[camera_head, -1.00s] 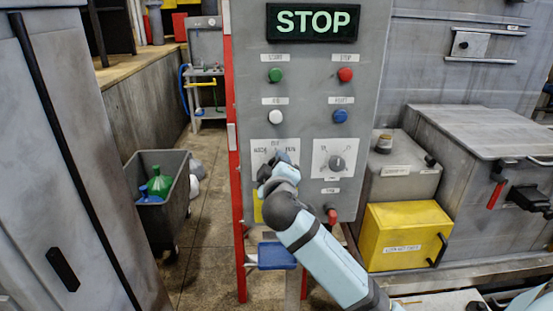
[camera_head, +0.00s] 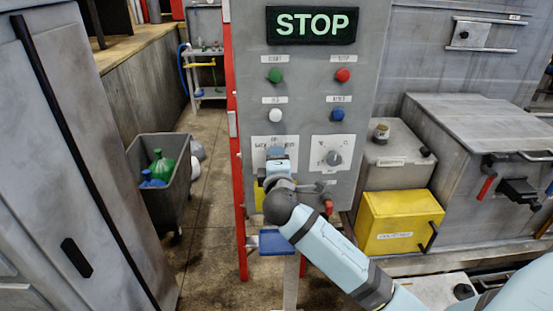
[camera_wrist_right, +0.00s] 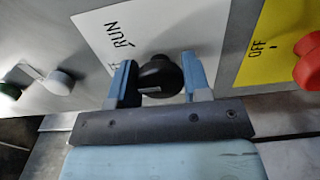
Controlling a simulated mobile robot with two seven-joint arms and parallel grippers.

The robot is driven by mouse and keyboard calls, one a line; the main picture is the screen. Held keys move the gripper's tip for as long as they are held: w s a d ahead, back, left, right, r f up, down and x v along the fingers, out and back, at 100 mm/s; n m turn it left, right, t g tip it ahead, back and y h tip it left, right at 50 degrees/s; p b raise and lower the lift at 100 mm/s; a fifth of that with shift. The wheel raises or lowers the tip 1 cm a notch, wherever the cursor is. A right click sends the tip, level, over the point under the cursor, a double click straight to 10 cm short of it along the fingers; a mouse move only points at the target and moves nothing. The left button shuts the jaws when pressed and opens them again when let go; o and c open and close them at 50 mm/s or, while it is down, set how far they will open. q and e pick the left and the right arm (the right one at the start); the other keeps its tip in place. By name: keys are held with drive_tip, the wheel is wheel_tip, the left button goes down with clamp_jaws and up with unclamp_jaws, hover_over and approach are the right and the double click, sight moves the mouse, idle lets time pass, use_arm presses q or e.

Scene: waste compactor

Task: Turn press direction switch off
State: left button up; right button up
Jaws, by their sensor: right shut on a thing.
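The press direction switch is a black rotary knob (camera_wrist_right: 160,76) on a white label plate (camera_head: 260,144) with "RUN" and other words, on the grey control panel (camera_head: 305,100). My right gripper (camera_wrist_right: 163,82) has its two blue fingers on either side of the knob, shut on it. In the head view my right gripper (camera_head: 277,158) is in front of the label plate and hides the knob. The pointer's exact setting cannot be read. My left gripper is not in view.
A second knob (camera_head: 334,158) sits to the right. Green (camera_head: 275,76), red (camera_head: 343,75), white (camera_head: 275,116) and blue (camera_head: 337,115) buttons are above. A red knob (camera_wrist_right: 309,60) on a yellow plate (camera_wrist_right: 265,45) is close to the gripper.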

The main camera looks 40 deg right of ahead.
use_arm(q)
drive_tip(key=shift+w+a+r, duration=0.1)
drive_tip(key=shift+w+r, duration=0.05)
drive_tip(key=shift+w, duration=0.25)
use_arm(e)
drive_tip(key=o, duration=0.9)
use_arm(q)
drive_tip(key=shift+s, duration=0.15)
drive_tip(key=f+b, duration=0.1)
drive_tip(key=b, duration=0.1)
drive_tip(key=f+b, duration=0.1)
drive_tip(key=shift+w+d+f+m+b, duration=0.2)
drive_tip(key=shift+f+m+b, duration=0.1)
drive_tip(key=shift+b, duration=0.05)
use_arm(e)
drive_tip(key=v, duration=1.3)
drive_tip(key=shift+s, duration=0.35)
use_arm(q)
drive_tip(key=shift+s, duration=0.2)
use_arm(e)
drive_tip(key=shift+a+f, duration=0.1)
drive_tip(key=shift+a, duration=0.1)
